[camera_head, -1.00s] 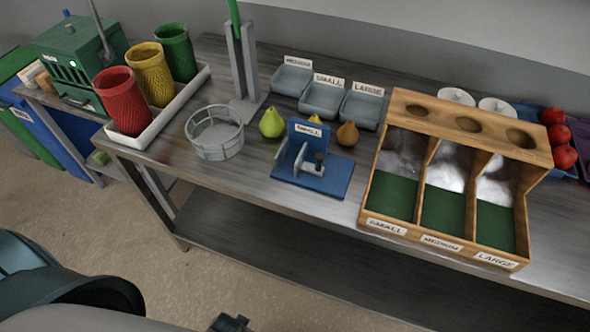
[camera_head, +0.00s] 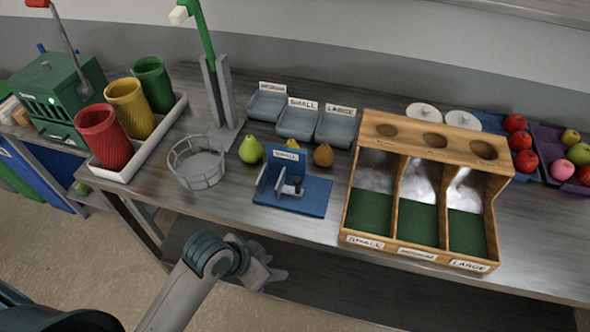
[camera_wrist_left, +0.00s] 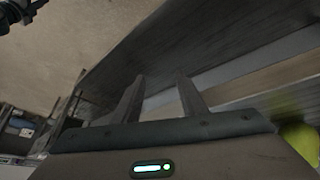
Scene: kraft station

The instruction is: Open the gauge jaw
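The gauge (camera_head: 306,196) is a blue base with a labelled blue upright plate. It stands near the front edge of the bench in the head view. Its grey jaw (camera_head: 278,183) pieces and a small dark knob (camera_head: 298,181) sit on the base; the gap between the jaw pieces is too small to judge. My left gripper (camera_head: 273,276) is below and in front of the bench edge, apart from the gauge. In the left wrist view its two fingers (camera_wrist_left: 160,98) stand apart with nothing between them. My right gripper is not in view.
A wooden sorting box (camera_head: 352,235) stands to the right. Grey labelled trays (camera_head: 298,122) lie behind. Red, yellow and green cups stand in a white tray (camera_head: 150,150) at left.

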